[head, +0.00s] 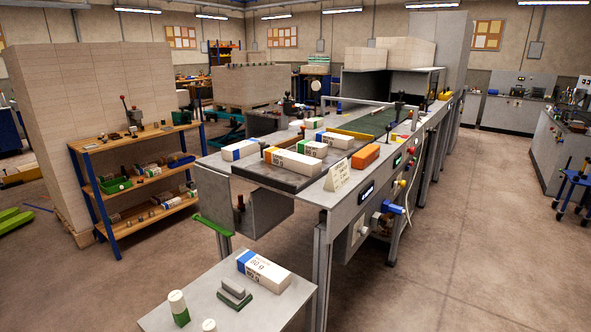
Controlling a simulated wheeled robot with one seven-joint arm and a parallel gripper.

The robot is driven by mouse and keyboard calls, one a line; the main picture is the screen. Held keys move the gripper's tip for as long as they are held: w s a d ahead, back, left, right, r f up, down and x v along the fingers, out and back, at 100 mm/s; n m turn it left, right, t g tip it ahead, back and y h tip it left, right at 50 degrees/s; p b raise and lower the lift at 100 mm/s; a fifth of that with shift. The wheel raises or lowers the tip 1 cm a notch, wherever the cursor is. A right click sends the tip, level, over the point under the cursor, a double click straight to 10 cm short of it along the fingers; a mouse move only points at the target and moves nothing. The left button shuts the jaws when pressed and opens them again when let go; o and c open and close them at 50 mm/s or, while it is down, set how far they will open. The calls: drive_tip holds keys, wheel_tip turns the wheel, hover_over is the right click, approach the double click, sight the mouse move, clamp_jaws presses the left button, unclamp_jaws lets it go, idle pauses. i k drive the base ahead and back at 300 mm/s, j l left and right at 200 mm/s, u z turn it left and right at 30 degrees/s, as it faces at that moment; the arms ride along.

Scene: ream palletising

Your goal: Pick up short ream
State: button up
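Several ream-like white blocks with coloured ends are in the head view. One with a blue band (275,275) lies on the small grey table in front. An orange block (365,156) lies near the bench's right edge. I cannot tell for sure which is the short ream. My gripper is not in view.
The small table (190,307) also bears a green-and-white bottle (179,307) and a grey block on a green base (235,292). A folded sign (338,176) stands at the bench's edge. Wooden shelves (120,146) stand left. The floor (480,240) at right is clear.

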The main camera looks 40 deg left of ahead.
sight(312, 149)
drive_tip(key=i+l+u, duration=0.1)
drive_tip(key=i+u, duration=0.2)
drive_tip(key=u, duration=0.15)
drive_tip(key=i+l+u, duration=0.15)
drive_tip(key=i+u, duration=0.15)
drive_tip(key=u, duration=0.15)
drive_tip(key=i+l+u, duration=0.25)
drive_tip(key=u, duration=0.25)
drive_tip(key=i+l+u, duration=0.2)
drive_tip(key=l+u, duration=0.25)
drive_tip(key=i+l+u, duration=0.15)
drive_tip(key=l, duration=0.15)
drive_tip(key=l+u, duration=0.1)
drive_tip(key=l, duration=0.25)
drive_tip(key=k+j+z, duration=0.1)
drive_tip(key=j, duration=0.3)
drive_tip(key=k+j+z, duration=0.15)
drive_tip(key=j, duration=0.2)
drive_tip(key=k+j+z, duration=0.1)
drive_tip(key=j, duration=0.25)
drive_tip(key=k+j+z, duration=0.15)
drive_tip(key=k+j, duration=0.15)
